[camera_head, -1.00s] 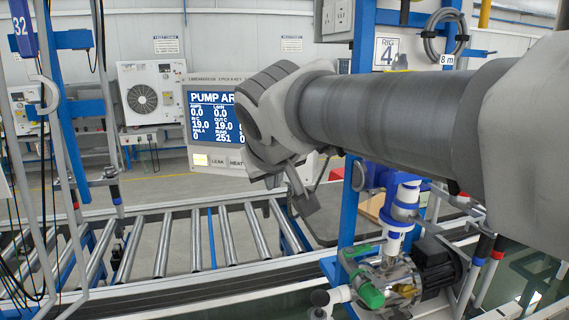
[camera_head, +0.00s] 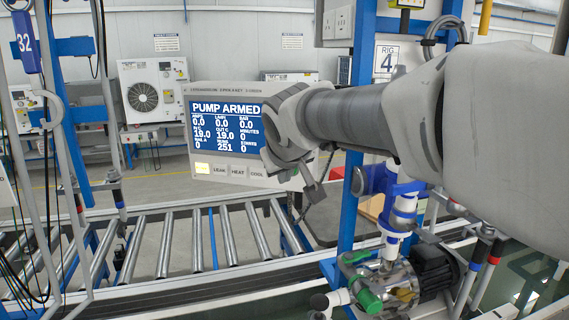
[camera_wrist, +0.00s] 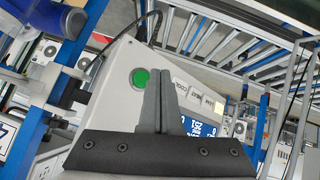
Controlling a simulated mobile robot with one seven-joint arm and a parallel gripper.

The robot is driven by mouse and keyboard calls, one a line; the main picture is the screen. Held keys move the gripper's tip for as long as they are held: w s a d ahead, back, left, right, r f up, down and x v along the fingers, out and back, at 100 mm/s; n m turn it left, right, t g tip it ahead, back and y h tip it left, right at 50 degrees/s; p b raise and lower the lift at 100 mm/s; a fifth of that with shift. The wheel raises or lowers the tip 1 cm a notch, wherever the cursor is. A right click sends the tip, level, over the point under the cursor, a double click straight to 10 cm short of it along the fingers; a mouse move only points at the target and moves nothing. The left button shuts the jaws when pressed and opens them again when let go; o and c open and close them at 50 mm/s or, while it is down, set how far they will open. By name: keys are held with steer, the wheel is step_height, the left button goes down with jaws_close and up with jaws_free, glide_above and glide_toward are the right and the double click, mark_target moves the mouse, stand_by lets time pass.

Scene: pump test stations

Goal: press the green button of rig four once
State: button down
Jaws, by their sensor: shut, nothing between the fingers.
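The green button (camera_wrist: 140,78) is a round green disc on the pale grey control box (camera_wrist: 112,95), seen in the wrist view just left of my fingertips. My gripper (camera_wrist: 166,68) is shut and empty; its fingers overlap the box face beside the button, and I cannot tell whether they touch it. In the head view the control box (camera_head: 225,182) shows a blue screen (camera_head: 222,125) reading PUMP ARMED. The gripper (camera_head: 313,192) is at the box's right end there, and my arm hides the button. The rig sign (camera_head: 386,60) reads RIG 4.
A roller conveyor (camera_head: 180,243) runs below the box. A blue post (camera_head: 350,215) stands right of it. A pump (camera_head: 395,285) with blue and white pipe fittings sits at lower right. A black cable (camera_wrist: 150,22) curves near the box in the wrist view.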

steer(key=shift+w+d, duration=0.2)
steer(key=shift+w, duration=0.45)
steer(key=shift+w, duration=0.15)
stand_by(1.5)
steer(key=shift+w+d, duration=0.1)
steer(key=shift+w, duration=0.15)
steer(key=shift+w+d+p, duration=0.1)
steer(key=shift+w+p, duration=0.2)
steer(key=shift+w, duration=0.15)
stand_by(0.7)
steer(key=shift+s, duration=0.15)
steer(key=shift+s+a+b, duration=0.2)
steer(key=shift+s+b, duration=0.35)
steer(key=shift+s, duration=0.15)
